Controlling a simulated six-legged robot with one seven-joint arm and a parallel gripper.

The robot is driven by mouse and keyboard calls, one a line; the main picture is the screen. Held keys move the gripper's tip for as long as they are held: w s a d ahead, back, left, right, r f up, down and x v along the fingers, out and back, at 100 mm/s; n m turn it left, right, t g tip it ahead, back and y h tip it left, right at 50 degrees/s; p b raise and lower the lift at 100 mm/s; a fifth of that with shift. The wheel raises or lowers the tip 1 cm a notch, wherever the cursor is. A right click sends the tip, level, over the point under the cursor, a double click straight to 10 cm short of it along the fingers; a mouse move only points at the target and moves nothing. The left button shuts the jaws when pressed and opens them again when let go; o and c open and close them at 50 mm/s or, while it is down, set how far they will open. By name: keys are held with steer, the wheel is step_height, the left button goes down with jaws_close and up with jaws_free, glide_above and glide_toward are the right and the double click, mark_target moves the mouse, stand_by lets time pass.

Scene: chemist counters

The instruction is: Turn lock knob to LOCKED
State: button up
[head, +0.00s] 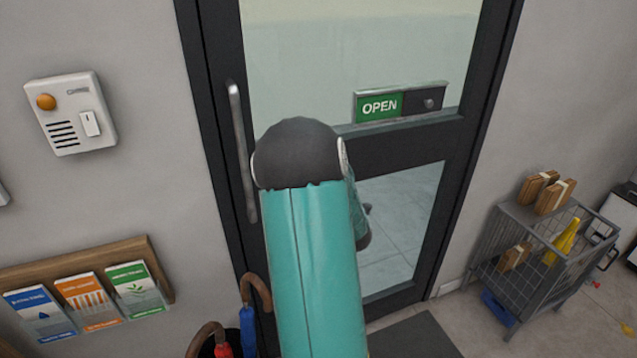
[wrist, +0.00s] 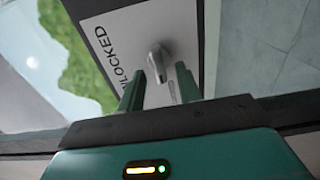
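The lock knob (wrist: 158,57) is a small silver lever on a pale plate (wrist: 110,20) in the wrist view. The plate reads "UNLOCKED", with the first letters partly hidden by a finger; small print on its right side is too small to read. My gripper (wrist: 160,75) is open, with one green finger on each side of the knob's near end. I cannot tell whether either finger touches it. In the head view my arm covers the lock and my gripper. The glass door (head: 400,155) has a dark frame and appears shut.
A long door handle (head: 240,150) is left of my arm. A green OPEN sign (head: 380,107) with a slider is on the glass. An intercom (head: 70,113) is on the left wall; a wire cart (head: 500,235) stands right.

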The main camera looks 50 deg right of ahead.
steer(key=v, duration=1.2)
steer(key=shift+w, duration=0.1)
steer(key=w+a+r+m+g+y, duration=0.25)
steer(key=w+a+m, duration=0.2)
steer(key=a, duration=0.35)
steer(key=w+a+r+m+g+y, duration=0.1)
steer(key=w+a+r+m+g, duration=0.1)
steer(key=w+a+r+m, duration=0.35)
steer(key=s+a+r+m+g+y, duration=0.1)
steer(key=s+a, duration=0.5)
steer(key=a, duration=0.8)
steer(key=s+a+r+m+g+y, duration=0.1)
steer(key=s+a+g+y, duration=0.3)
steer(key=a, duration=0.9)
steer(key=shift+s+a+r+y, duration=0.2)
steer(key=shift+s+a+y, duration=0.2)
steer(key=shift+s, duration=0.85)
